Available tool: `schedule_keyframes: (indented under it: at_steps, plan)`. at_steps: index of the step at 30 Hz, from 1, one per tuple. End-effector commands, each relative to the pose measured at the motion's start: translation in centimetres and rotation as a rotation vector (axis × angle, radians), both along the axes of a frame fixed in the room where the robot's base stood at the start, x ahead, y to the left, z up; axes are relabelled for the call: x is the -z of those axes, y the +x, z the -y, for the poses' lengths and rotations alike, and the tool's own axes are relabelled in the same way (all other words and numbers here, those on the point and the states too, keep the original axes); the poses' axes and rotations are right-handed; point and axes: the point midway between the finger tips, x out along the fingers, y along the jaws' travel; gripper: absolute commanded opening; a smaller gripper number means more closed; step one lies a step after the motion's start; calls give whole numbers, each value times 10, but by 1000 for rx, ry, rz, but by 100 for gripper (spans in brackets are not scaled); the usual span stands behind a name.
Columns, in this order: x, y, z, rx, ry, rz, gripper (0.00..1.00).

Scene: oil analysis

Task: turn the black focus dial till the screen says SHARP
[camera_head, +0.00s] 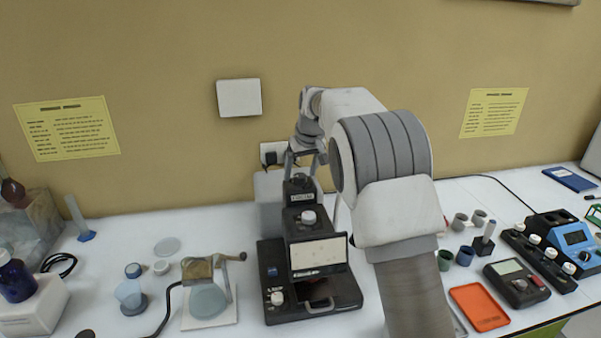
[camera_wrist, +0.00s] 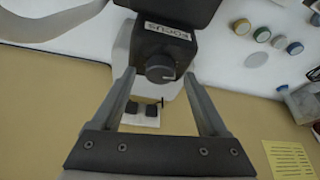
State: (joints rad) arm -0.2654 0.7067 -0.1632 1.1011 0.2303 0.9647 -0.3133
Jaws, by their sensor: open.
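The black focus dial (camera_wrist: 160,68) shows in the wrist view, under a white label that reads FOCUS (camera_wrist: 167,30). It has a pale mark on its face. My gripper (camera_wrist: 158,76) is open, with one finger on each side of the dial and a gap on both sides. In the head view my gripper (camera_head: 306,155) reaches the top of the black instrument (camera_head: 315,290) from behind; the dial is not clear there. The instrument's pale screen (camera_head: 318,253) faces front, and its text is too small to read.
An orange tray (camera_head: 479,306), a dark meter (camera_head: 516,283) and several small cups are to the right. The wall (camera_head: 180,60) is close behind, with an outlet (camera_head: 272,152).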

Motion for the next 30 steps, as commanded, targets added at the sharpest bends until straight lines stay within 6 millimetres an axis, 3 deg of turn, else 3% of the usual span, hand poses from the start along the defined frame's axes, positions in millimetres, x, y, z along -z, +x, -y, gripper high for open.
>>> schedule_keyframes:
  at_steps: [12, 25, 30]
  plan:
    - [9, 3, -1, 0, 0, 0, 77]
    - [8, 3, -1, 0, 0, 0, 0]
    - [8, 3, -1, 4, 0, 0, 0]
